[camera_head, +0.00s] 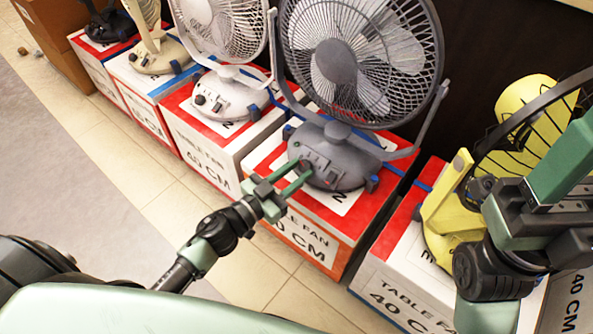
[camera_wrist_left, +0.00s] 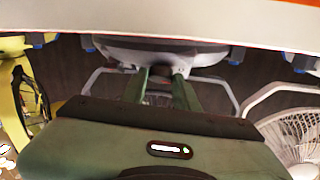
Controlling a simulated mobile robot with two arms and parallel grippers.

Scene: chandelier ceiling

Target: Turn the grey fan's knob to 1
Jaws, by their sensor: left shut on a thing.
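The grey fan (camera_head: 338,62) stands upright on a red and white box in the head view. Its grey base (camera_head: 341,160) has a control panel facing me, with a dark knob (camera_head: 305,166) at the panel's left. My left gripper (camera_head: 300,178) reaches the base front and its green fingers are shut on the knob. In the left wrist view, the two fingers (camera_wrist_left: 168,72) close around the dark knob (camera_wrist_left: 180,71) under the fan base (camera_wrist_left: 150,50). The knob's marks are too small to read. My right arm shows at the right, but its fingertips cannot be made out.
A white fan (camera_head: 222,90) on its box (camera_head: 205,150) stands left of the grey fan. A yellow fan (camera_head: 455,205) stands to the right, partly behind my right arm. More boxed fans line the far left. The tiled floor (camera_head: 160,215) in front is clear.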

